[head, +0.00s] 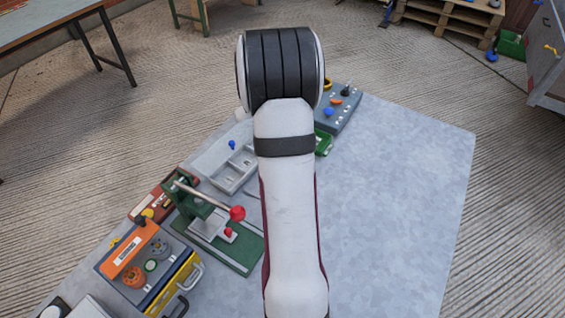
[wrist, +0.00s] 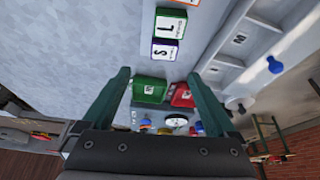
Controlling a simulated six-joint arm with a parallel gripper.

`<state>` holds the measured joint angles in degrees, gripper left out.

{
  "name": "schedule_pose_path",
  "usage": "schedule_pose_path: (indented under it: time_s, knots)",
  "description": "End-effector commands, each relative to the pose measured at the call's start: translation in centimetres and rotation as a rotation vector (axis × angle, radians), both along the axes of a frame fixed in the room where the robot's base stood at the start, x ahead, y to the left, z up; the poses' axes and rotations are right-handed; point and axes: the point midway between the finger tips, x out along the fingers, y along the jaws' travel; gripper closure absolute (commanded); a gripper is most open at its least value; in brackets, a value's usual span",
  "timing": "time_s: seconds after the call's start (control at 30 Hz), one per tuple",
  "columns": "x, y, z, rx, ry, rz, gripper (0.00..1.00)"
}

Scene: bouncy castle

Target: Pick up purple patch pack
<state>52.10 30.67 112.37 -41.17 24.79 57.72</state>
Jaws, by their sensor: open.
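In the wrist view, the purple patch pack (wrist: 165,49) is a small white block with purple edging and a dark letter that looks like an S. It lies on the grey tabletop, just beyond my gripper (wrist: 158,75). My gripper's two dark green fingers are wide apart with nothing held between them. A similar pack with green edging (wrist: 170,23) lies directly above the purple one in the picture, and an orange-edged one (wrist: 179,2) is cut off at the top edge. In the head view my arm covers the middle of the table, and neither the packs nor my gripper show.
A green bin (wrist: 150,88) and a red bin (wrist: 182,96) show between my fingers. A grey compartment tray (wrist: 232,75) is right of the packs. In the head view, a green lever press (head: 210,220) and an orange-topped box (head: 130,255) stand left. The table's right side (head: 400,200) is clear.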

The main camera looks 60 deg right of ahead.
Motion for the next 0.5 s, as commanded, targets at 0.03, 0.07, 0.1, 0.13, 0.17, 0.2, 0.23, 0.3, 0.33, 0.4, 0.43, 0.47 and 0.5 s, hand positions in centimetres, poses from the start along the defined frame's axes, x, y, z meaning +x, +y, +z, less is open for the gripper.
schedule_pose_path:
  time_s: [0.03,0.07,0.1,0.13,0.17,0.2,0.23,0.3,0.33,0.4,0.43,0.47,0.5]
  knots:
    - [0.0,-0.4,-1.1,0.003,0.002,-0.001,0.07]
    - [0.0,-0.6,-1.6,0.002,0.001,0.0,0.07]
    - [0.0,-0.8,-2.1,0.002,0.002,-0.001,0.07]
    - [0.1,-0.9,-2.4,0.001,0.001,0.0,0.07]
    - [0.1,-1.0,-2.7,0.001,0.0,0.001,0.07]
    - [0.2,-1.2,-3.2,0.001,0.0,0.001,0.07]
    - [0.3,-1.3,-3.7,0.002,0.001,0.002,0.07]
    - [0.6,-1.5,-5.2,0.004,0.002,0.002,0.07]
    - [0.7,-1.6,-5.8,0.003,0.001,0.003,0.07]
    - [0.8,-2.0,-7.0,0.003,0.002,0.001,0.07]
    - [0.8,-2.2,-7.3,0.002,0.001,0.001,0.07]
    - [0.8,-2.4,-7.6,0.002,0.0,0.001,0.07]
    - [0.8,-2.4,-7.8,0.002,0.0,0.001,0.07]
